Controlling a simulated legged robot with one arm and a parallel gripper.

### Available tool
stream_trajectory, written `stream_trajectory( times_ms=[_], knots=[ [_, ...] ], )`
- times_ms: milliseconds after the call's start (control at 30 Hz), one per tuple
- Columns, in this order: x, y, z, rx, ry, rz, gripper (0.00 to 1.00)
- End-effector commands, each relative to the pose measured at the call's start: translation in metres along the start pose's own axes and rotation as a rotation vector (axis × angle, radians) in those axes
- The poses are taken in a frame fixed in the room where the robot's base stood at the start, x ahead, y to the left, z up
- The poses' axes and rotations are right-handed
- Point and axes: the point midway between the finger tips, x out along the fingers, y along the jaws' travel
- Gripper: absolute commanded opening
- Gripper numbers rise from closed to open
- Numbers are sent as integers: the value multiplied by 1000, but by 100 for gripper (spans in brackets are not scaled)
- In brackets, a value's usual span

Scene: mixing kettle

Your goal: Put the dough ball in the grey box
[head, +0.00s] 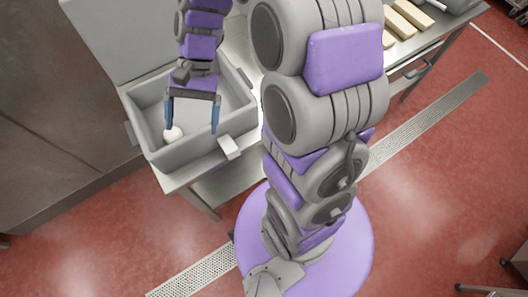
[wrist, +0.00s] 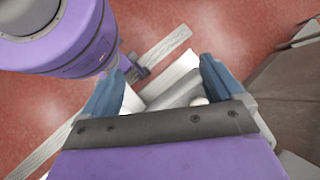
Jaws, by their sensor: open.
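The grey box (head: 195,153) stands open on a metal table at the left in the head view; part of it also shows in the wrist view (wrist: 262,122). The dough ball (head: 173,134), small and pale, shows inside the box near its left side. In the wrist view the ball (wrist: 200,101) is mostly hidden behind my gripper's bar. My gripper (head: 192,129) is open, with its two blue fingers apart over the box and nothing held between them. In the head view the ball appears near the left finger.
The metal table (head: 190,179) carries the box close to its front edge. Several pale bars (head: 405,20) lie on another metal table at the upper right. A large steel cabinet (head: 50,110) stands to the left. Red floor with drain grates is clear in front.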

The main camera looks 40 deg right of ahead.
Motion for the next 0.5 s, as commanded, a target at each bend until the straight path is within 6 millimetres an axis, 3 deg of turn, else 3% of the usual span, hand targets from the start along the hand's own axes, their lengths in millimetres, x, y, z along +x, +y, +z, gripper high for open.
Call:
stream_trajectory(
  times_ms=[200, 500],
  knots=[
    [3, 35, 47, -150, 129, 124, 94],
    [10, 94, 93, -332, 297, 297, 94]
  ],
)
